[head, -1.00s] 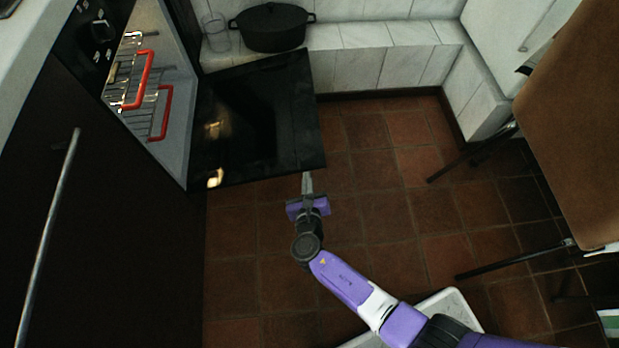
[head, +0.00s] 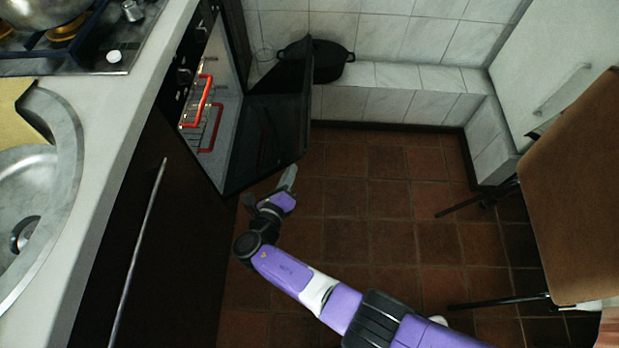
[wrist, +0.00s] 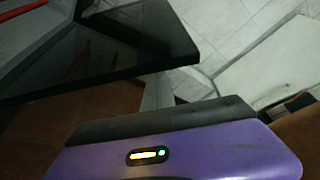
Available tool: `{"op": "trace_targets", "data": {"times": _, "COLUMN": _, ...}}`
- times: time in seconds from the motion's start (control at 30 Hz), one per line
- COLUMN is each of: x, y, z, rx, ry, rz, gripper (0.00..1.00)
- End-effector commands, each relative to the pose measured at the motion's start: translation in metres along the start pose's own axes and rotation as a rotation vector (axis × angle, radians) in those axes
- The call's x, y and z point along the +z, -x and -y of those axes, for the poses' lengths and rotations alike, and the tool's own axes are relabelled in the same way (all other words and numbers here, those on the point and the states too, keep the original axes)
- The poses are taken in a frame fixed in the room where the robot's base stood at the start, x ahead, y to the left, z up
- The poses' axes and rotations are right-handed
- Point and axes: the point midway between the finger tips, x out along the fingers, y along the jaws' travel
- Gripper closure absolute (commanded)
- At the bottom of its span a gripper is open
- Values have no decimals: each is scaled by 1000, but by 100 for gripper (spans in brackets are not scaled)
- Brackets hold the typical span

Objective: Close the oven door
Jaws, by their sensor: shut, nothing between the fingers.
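The oven door (head: 275,125) is a dark glossy panel, standing partly open and jutting right from the oven (head: 213,130). The oven's inside, with a wire rack and red-edged parts (head: 198,103), shows through the gap. My gripper (head: 289,176) is shut and empty, its fingertips close to the door's near edge, low in the head view. I cannot tell whether they touch it. In the wrist view the door (wrist: 130,45) is a dark slab ahead of the gripper (wrist: 156,90), and its edge runs past the pale fingers.
A black pot (head: 332,62) stands on the tiled ledge (head: 390,76) behind the door. A brown chair (head: 570,190) is at the right. The counter (head: 110,100) with sink and hob is at the left. The tiled floor (head: 390,190) between is open.

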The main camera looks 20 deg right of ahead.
Motion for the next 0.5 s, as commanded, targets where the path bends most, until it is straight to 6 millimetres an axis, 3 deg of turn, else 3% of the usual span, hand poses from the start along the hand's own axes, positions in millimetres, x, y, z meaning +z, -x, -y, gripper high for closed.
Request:
{"op": "trace_targets", "data": {"times": 0.03, "x": 26, "y": 7, "z": 0, "rx": -11, "ry": 32, "rz": 15, "gripper": 100}}
{"op": "trace_targets", "data": {"times": 0.1, "x": 43, "y": 13, "z": -2, "rx": -30, "ry": 82, "rz": 13, "gripper": 100}}
{"op": "trace_targets", "data": {"times": 0.5, "x": 102, "y": 35, "z": -15, "rx": -90, "ry": 258, "rz": 8, "gripper": 100}}
